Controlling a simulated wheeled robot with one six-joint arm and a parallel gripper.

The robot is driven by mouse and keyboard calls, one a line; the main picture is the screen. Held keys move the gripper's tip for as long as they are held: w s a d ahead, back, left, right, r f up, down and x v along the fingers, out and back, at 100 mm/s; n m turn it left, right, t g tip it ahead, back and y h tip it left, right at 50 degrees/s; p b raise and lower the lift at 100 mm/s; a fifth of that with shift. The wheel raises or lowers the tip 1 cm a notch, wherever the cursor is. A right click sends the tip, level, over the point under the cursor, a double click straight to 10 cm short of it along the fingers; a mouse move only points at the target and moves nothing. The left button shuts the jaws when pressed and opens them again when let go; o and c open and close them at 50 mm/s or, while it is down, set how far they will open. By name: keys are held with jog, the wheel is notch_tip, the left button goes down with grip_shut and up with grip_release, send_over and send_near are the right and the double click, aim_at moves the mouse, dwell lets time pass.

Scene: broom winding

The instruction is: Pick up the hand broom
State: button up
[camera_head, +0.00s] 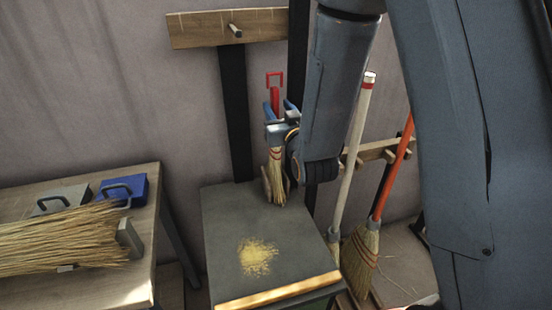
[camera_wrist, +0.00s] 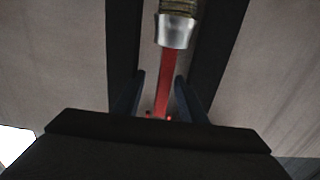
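The hand broom has a red handle with a square loop on top (camera_head: 275,92) and straw bristles (camera_head: 277,168). It stands upright at the back of a dark-topped bench (camera_head: 225,225) in the head view. My gripper (camera_head: 279,108) is around the red handle, fingers on either side. In the wrist view, the handle (camera_wrist: 166,85) runs between the two fingers of my gripper (camera_wrist: 160,78), with a gap visible on the left. The gripper looks open. A silver collar (camera_wrist: 174,32) shows above. My wrist hides part of the broom's middle.
A wooden board with a peg (camera_head: 235,30) is on the wall behind. A table (camera_head: 100,290) at left holds a straw bundle (camera_head: 65,240) and a blue tool (camera_head: 124,188). Two long brooms (camera_head: 350,160) (camera_head: 392,170) lean on a rack at right. Straw dust (camera_head: 257,256) lies on the bench.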

jog(key=x, duration=0.1)
jog(key=p+x, duration=0.1)
jog(key=x, duration=0.3)
jog(key=shift+a+f, duration=0.15)
jog(key=shift+a, duration=0.15)
grip_shut()
